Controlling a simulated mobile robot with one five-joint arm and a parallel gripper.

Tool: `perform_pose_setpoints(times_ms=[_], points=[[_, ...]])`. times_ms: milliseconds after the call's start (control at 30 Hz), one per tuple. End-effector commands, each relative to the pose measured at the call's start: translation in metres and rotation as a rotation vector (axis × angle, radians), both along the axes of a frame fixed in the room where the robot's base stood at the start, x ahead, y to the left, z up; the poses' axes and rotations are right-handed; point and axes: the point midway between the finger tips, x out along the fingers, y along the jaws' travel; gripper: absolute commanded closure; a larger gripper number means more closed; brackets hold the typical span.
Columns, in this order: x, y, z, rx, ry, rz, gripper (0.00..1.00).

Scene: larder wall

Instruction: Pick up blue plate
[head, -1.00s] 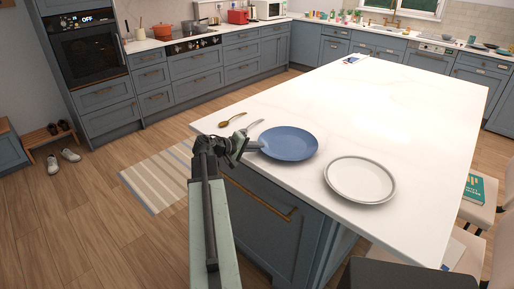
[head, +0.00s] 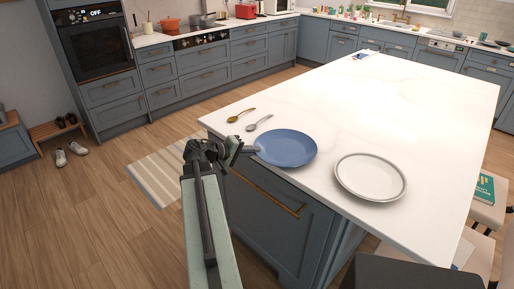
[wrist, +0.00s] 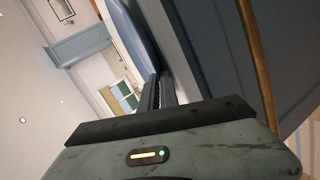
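The blue plate (head: 286,147) is at the near left edge of the white island top. My gripper (head: 254,150) is at its left rim, fingers pointing right. In the wrist view, the two dark fingers (wrist: 159,92) are close together with the rim of the blue plate (wrist: 134,30) between them, so my gripper looks shut on the plate. Whether the plate is slightly raised or still touches the top is hard to tell.
A white plate (head: 370,177) lies right of the blue plate, with a gap between. A gold spoon (head: 240,115) and a grey spoon (head: 259,123) lie behind it. The island top (head: 385,105) is mostly clear. A drawer handle (head: 265,193) is below the edge.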

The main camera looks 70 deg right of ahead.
Motion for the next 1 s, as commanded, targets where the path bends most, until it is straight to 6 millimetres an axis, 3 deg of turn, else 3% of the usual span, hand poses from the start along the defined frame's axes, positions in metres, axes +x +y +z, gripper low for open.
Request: perform_pose_setpoints(times_ms=[300,667,700,767,1000], points=[[0.008,0.024,-0.001,0.000,-0.002,0.001,1.00],[0.009,0.026,-0.001,0.002,-0.003,0.000,1.00],[0.009,0.026,-0.001,0.001,-0.002,0.000,0.87],[0.009,0.026,-0.001,0.001,-0.002,0.000,0.70],[0.009,0.026,0.000,0.000,-0.001,0.001,0.70]])
